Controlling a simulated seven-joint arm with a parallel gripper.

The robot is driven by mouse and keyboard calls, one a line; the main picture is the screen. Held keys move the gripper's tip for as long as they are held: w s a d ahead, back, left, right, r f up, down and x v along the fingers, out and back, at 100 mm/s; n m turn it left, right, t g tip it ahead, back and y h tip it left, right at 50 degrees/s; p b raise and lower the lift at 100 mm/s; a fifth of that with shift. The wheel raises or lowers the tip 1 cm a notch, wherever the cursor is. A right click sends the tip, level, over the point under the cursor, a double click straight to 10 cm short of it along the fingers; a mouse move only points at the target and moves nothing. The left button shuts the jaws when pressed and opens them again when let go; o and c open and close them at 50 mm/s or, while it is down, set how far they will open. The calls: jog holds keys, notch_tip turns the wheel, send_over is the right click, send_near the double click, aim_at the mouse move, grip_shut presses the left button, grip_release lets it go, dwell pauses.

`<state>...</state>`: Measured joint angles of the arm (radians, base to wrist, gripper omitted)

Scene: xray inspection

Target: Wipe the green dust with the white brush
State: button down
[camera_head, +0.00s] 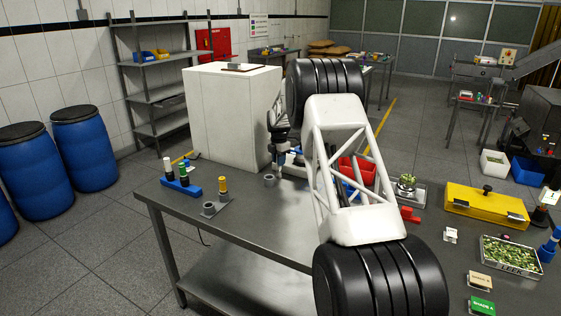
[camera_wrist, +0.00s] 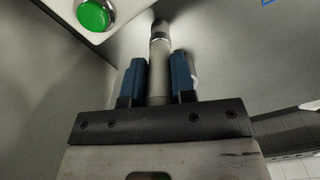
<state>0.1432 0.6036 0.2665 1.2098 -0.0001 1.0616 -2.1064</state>
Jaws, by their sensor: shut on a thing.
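My gripper (camera_wrist: 158,82) is shut on a pale cylindrical tool (camera_wrist: 158,70), which stands between its two blue fingers in the wrist view. The tool's far end has a darker grey band; I see no bristles, so I cannot tell if it is the white brush. In the head view my gripper is small and partly hidden behind my arm, above the table's far edge beside the white cabinet. A white-topped cylinder (camera_head: 168,168) and a green-topped one (camera_head: 183,173) stand in a blue rack (camera_head: 181,187). I cannot make out any green dust.
A green button (camera_wrist: 95,14) on a white panel is close to my gripper. A yellow case (camera_head: 487,208) lies at the right.

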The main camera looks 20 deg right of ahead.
jog(key=shift+w+a, duration=0.35)
dwell(0.3)
jog(key=shift+s+d, duration=0.1)
jog(key=shift+s+d, duration=0.65)
jog(key=shift+s, duration=0.05)
jog(key=shift+s+d, duration=0.1)
jog(key=shift+d, duration=0.05)
dwell(0.5)
jog(key=shift+s+d, duration=0.6)
jog(key=shift+s, duration=0.05)
jog(key=shift+s+d, duration=0.2)
jog(key=shift+d, duration=0.05)
dwell(0.3)
jog(key=shift+s+d, duration=0.6)
jog(key=shift+s+d, duration=0.1)
dwell(0.4)
